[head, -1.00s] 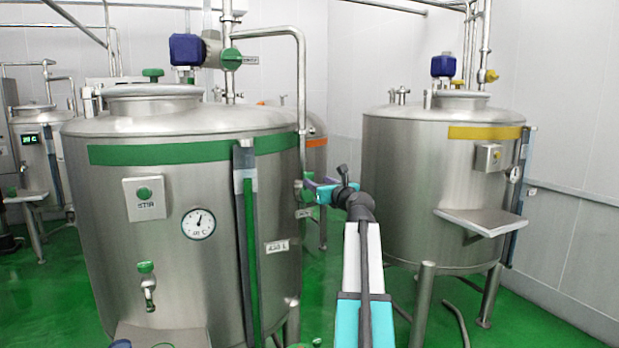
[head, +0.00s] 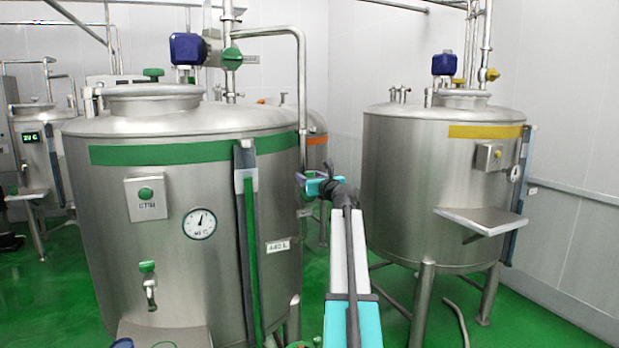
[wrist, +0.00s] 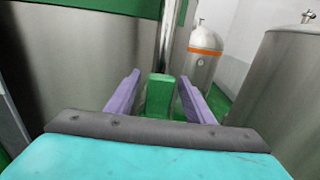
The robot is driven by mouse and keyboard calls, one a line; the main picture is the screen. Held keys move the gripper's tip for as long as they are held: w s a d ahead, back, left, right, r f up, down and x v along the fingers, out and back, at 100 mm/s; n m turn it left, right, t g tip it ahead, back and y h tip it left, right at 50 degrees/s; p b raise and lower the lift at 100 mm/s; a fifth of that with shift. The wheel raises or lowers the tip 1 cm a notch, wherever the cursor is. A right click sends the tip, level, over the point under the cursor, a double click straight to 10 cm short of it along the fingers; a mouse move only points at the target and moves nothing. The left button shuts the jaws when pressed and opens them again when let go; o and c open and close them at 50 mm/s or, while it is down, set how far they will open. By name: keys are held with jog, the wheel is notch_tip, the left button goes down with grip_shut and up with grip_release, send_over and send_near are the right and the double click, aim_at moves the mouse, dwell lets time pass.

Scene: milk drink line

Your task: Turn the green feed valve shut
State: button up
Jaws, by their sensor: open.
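The green valve handle (wrist: 160,97) stands upright on the vertical steel pipe at the right side of the green-banded tank. In the wrist view it lies between the two purple fingers of my gripper (wrist: 160,80), with a gap on each side. The fingers are open and hold nothing. In the head view my gripper (head: 304,180) is at the pipe (head: 302,100) and largely covers this valve. Whether the fingers reach fully around the handle is hard to tell.
The green-banded tank (head: 110,210) is close on the left, with its level gauge (head: 246,235). Another green valve (head: 231,59) sits on the upper pipe. A yellow-banded tank (head: 400,190) stands to the right. An orange-banded tank (wrist: 203,62) is behind.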

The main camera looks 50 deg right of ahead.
jog(key=shift+c, duration=0.3)
grip_shut()
